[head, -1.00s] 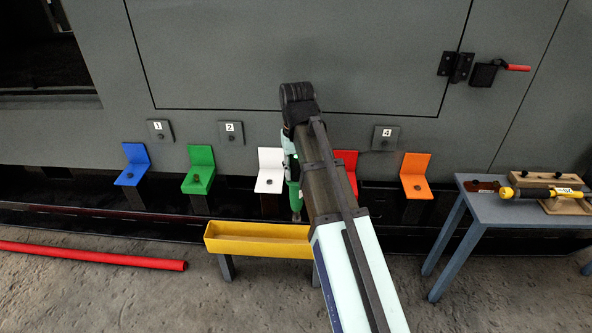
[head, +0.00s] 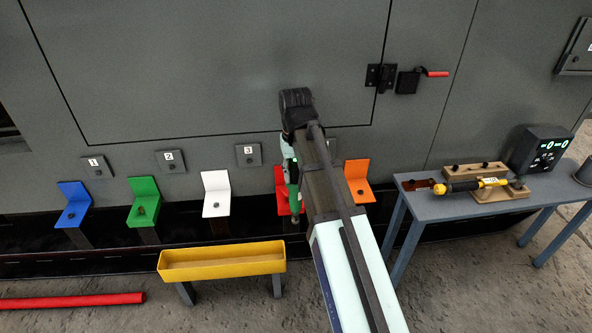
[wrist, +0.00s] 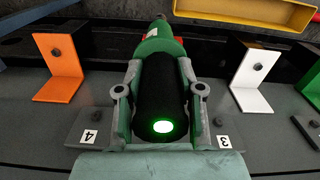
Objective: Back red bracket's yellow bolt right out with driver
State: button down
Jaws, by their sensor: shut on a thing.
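My gripper (wrist: 161,108) is shut on a green driver (wrist: 159,47) with a black rear end and a lit green disc. In the head view the driver (head: 293,174) hangs tip down in front of the red bracket (head: 281,186). The arm hides much of that bracket. In the wrist view only slivers of red show beside the driver's nose. No yellow bolt can be made out; the bracket's bolt area is hidden. I cannot tell whether the driver's tip touches anything.
Blue (head: 73,205), green (head: 145,199), white (head: 216,193) and orange (head: 357,179) brackets line the enclosure's foot. A yellow trough (head: 222,262) stands in front. A side table (head: 440,208) at right bears a yellow-black tool (head: 476,185). A red pipe (head: 70,301) lies on the floor.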

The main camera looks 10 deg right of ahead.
jog(key=shift+w+r+p, duration=0.2)
jog(key=shift+r+p, duration=0.8)
jog(key=shift+p, duration=0.65)
jog(key=shift+w+r+p, duration=0.15)
jog(key=shift+r+p, duration=0.85)
jog(key=shift+p, duration=0.6)
jog(key=w+r+n+p, duration=0.1)
jog(key=w+r+p, duration=0.5)
jog(key=p, duration=1.6)
jog(key=shift+w+n, duration=0.3)
jog(key=shift+w, duration=0.35)
jog(key=shift+f, duration=0.1)
notch_tip(320, 180, down, 6)
jog(key=b, duration=0.3)
jog(key=shift+f+b, duration=0.15)
jog(key=shift+b, duration=0.2)
jog(key=shift+f, duration=0.6)
